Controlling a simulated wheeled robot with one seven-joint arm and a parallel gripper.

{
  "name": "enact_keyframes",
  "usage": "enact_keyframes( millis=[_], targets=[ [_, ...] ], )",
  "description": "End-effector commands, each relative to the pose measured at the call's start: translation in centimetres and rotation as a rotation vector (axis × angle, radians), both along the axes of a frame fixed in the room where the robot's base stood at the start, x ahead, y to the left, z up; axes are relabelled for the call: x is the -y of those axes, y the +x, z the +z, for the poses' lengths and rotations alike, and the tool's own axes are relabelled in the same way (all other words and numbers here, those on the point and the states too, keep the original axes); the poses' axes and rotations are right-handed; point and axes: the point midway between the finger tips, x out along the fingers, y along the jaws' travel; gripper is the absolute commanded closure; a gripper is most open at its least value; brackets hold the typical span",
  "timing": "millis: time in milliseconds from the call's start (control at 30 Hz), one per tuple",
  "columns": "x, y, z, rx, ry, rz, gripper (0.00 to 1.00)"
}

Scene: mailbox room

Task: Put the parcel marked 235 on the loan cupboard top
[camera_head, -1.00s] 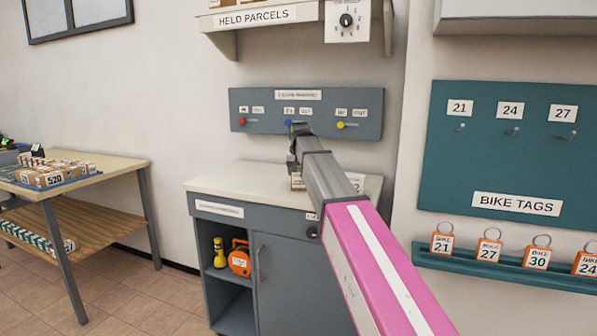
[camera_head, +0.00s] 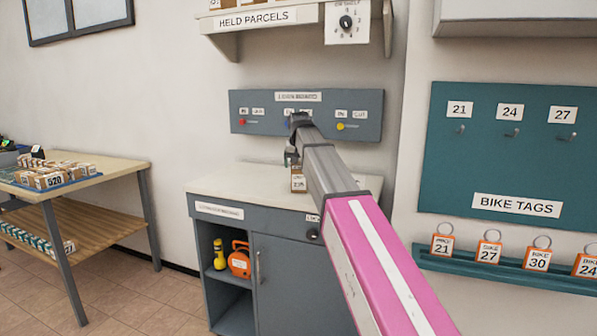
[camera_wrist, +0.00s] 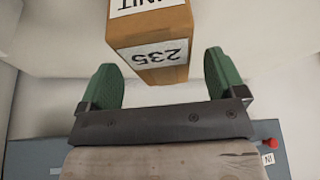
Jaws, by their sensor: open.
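The parcel marked 235 (camera_head: 298,182) is a small brown box with white labels. It rests on the pale loan cupboard top (camera_head: 240,181), near the middle, partly hidden by my arm. In the wrist view the parcel (camera_wrist: 150,52) shows its 235 label upside down. My gripper (camera_head: 292,155) is just above and behind the parcel in the head view. In the wrist view its two green fingers (camera_wrist: 160,75) are spread wide to either side of the parcel's near end, with gaps showing; it is open and holds nothing.
A grey loan board (camera_head: 270,128) with coloured pegs is on the wall close behind my gripper. The held parcels shelf (camera_head: 310,14) hangs above. A wooden table (camera_head: 110,165) with parcels stands left. A bike tags board (camera_head: 515,150) is right. The cupboard top's left part is clear.

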Motion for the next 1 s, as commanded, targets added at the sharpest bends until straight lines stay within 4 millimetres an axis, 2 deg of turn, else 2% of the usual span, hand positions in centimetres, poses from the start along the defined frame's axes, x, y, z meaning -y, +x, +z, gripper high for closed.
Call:
enact_keyframes(
  millis=[200, 433, 700, 1000],
  targets=[
    [0.0, -1.5, 3.9, 0.003, 0.0, 0.0, 0.11],
    [0.0, -2.6, 6.4, 0.002, 0.0, 0.0, 0.11],
    [0.0, -2.9, 7.0, -0.001, 0.0, 0.0, 0.11],
    [0.1, -3.0, 6.5, -0.003, -0.001, 0.0, 0.11]
  ],
)
